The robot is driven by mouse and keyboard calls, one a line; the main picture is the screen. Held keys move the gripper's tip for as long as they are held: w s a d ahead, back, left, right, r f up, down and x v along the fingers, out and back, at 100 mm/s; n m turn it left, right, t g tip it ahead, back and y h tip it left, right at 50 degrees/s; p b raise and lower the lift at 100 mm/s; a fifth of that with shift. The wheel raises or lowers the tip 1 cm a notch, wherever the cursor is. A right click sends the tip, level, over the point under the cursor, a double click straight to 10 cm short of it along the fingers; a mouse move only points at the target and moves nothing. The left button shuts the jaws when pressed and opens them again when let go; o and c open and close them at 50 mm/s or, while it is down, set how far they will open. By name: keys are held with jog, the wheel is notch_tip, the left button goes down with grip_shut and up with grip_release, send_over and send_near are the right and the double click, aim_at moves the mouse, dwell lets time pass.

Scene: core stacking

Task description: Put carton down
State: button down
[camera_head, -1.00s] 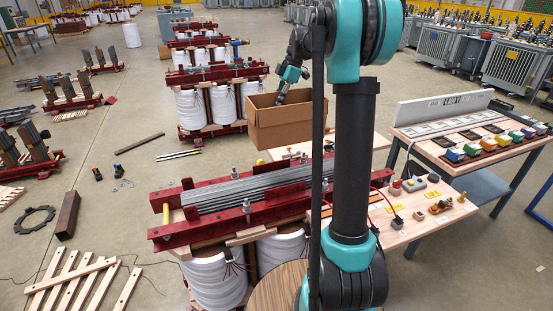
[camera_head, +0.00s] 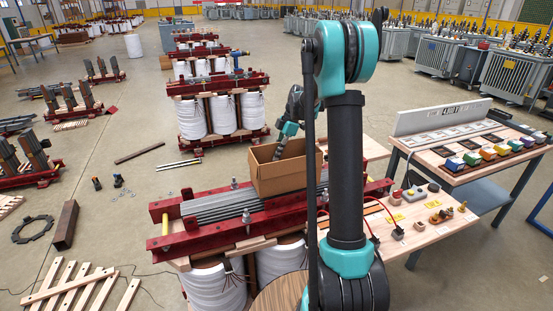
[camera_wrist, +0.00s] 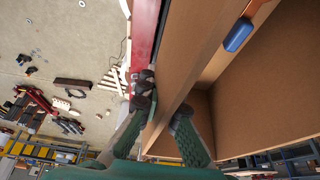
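The carton (camera_head: 282,176) is an open-topped brown cardboard box. In the head view it is over the steel bars (camera_head: 222,207) on the near transformer core, between its red clamp beams (camera_head: 215,238). I cannot tell whether its bottom touches the bars. My gripper (camera_head: 279,153) is at the carton's far wall. In the wrist view the fingers of my gripper (camera_wrist: 163,104) lie on both sides of a carton wall (camera_wrist: 200,66), pinching it. A blue item with an orange part (camera_wrist: 238,35) shows inside the carton.
White coils (camera_head: 213,287) stand below the near core. To the right are a wooden bench (camera_head: 425,236) with small parts and a table with coloured blocks (camera_head: 487,151). Another core (camera_head: 219,112) stands behind. Wooden slats (camera_head: 72,288) lie on the floor at left.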

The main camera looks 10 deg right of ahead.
jog(key=shift+f, duration=0.85)
jog(key=c, duration=1.7)
grip_release()
jog(key=shift+f, duration=0.1)
jog(key=v, duration=1.2)
jog(key=shift+d, duration=0.1)
